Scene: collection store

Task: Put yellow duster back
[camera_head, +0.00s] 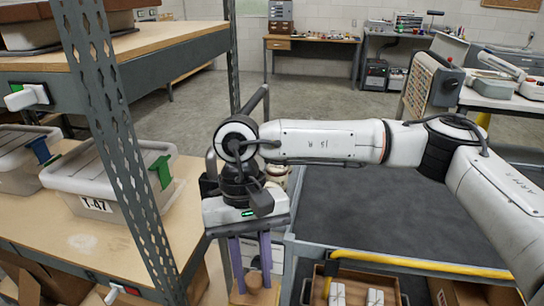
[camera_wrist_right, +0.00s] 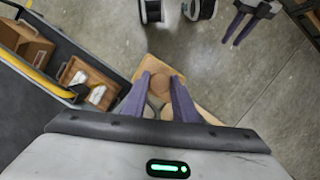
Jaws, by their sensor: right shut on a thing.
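My right gripper (camera_head: 252,270) hangs fingers-down between the shelf rack and the cart. In the right wrist view, its two purple fingers (camera_wrist_right: 162,95) are shut on a tan wooden-looking piece with a round brown knob (camera_wrist_right: 166,82). The tan flat part shows beyond and beside the fingers. I cannot tell whether this piece is the yellow duster, and no clearly yellow cloth shows. My left gripper (camera_wrist_right: 238,28) is at the top right of the wrist view, its purple fingers apart and empty.
The shelf rack (camera_head: 120,150) with a grey bin labelled T-47 (camera_head: 100,180) stands close on the left. The cart (camera_head: 370,215) with a yellow rail (camera_head: 420,262) holds a brown box with white packets (camera_head: 345,296). Open floor lies behind.

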